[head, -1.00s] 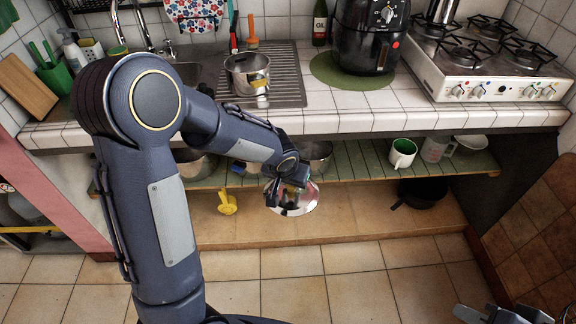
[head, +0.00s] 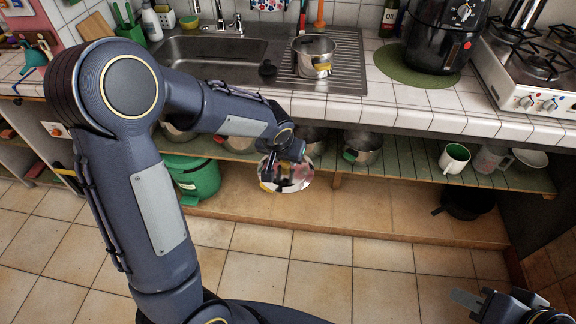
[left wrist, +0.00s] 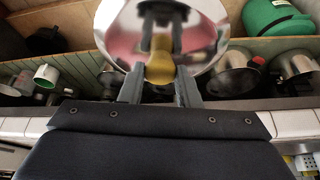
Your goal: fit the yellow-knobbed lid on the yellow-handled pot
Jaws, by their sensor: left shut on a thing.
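My left gripper (head: 288,160) is shut on the yellow knob (left wrist: 160,66) of a shiny metal lid (head: 290,180). The lid hangs in front of the low green shelf, and also shows at the top of the left wrist view (left wrist: 118,30). A metal pot (head: 313,50) with a yellow handle (head: 323,70) stands upright and uncovered on the drainboard, above and behind the lid and well apart from it. My right gripper (head: 500,305) is partly cut off at the lower right; its finger gap is unclear.
The green shelf (head: 415,172) under the counter holds several metal pots, including a green-handled one (head: 363,147), and a green-lined mug (head: 453,158). A green bin (head: 192,178) stands below. The counter edge (head: 400,118) overhangs the shelf. A black air fryer (head: 445,35) stands right of the drainboard.

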